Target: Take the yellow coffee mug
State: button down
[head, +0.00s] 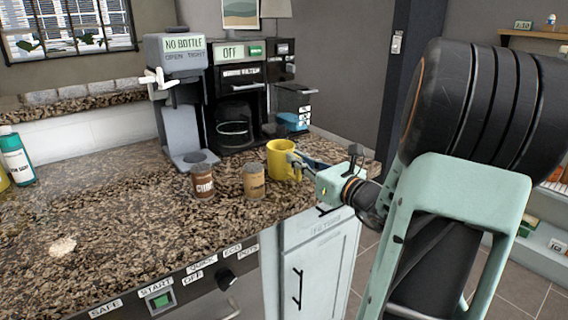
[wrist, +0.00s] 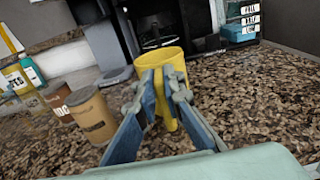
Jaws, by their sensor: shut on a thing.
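The yellow coffee mug (head: 281,161) stands upright on the granite counter near its right end, in front of the black coffee machine. In the wrist view the yellow mug (wrist: 161,62) is straight ahead between and beyond the fingers. My gripper (head: 298,160) reaches in from the right at the mug's side. In the wrist view my gripper (wrist: 163,92) has its blue fingers closed in on the near side of the mug, at what looks like its handle. The fingers hide that part, so the exact grip is not clear.
Behind are a grey dispenser (head: 182,110) and the black coffee machine (head: 236,95). A green-and-white bottle (head: 16,158) is far left. The counter's front left is mostly clear.

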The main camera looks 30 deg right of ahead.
jog(key=shift+r+p, duration=0.65)
jog(key=shift+r, duration=0.05)
jog(key=shift+r+p, duration=2)
jog(key=shift+r, duration=0.4)
jog(key=shift+s+f, duration=0.1)
